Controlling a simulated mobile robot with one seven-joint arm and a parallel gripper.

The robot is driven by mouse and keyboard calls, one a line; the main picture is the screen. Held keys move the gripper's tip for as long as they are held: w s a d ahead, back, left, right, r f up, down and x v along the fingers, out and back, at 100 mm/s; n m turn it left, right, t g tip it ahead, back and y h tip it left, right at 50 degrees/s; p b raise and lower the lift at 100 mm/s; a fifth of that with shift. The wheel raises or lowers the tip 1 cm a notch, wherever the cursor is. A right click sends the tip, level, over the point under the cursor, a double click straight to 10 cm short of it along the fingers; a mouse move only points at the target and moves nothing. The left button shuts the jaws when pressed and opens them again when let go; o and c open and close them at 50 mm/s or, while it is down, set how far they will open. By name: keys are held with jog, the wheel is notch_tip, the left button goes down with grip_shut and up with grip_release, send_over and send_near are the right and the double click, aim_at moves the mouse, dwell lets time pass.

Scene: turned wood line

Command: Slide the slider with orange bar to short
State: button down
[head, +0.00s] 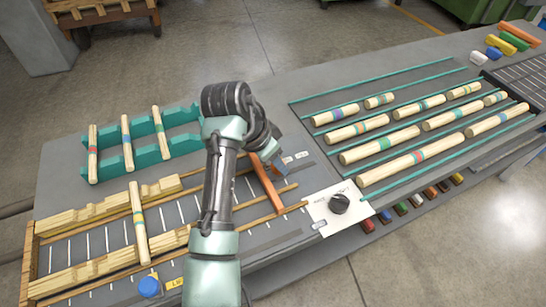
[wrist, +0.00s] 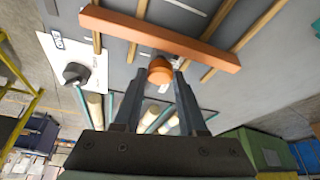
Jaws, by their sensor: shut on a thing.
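The orange bar of the slider (head: 265,184) lies across thin wooden rails on the grey table, just right of my arm in the head view. In the wrist view the orange bar (wrist: 135,30) runs across the top, with a round orange knob (wrist: 160,67) on its near side. My gripper (wrist: 158,78) has its two fingertips on either side of the knob, shut on it. In the head view my arm and wrist hide much of the grip. A small label (wrist: 57,40) sits near one end of the bar; I cannot read it as "short".
A white panel with a black dial (head: 340,203) stands right of the slider. Wooden rods lie in green-railed lanes (head: 415,110) at right. A green rack (head: 150,157) holds rods at left. A rod (head: 139,222) lies across wooden strips at front left.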

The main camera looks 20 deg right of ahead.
jog(key=shift+c, duration=2.3)
grip_release()
jog(key=shift+a, duration=0.4)
jog(key=shift+d, duration=0.15)
jog(key=p+v, duration=0.1)
jog(key=v, duration=1.2)
jog(key=shift+s+d, duration=0.1)
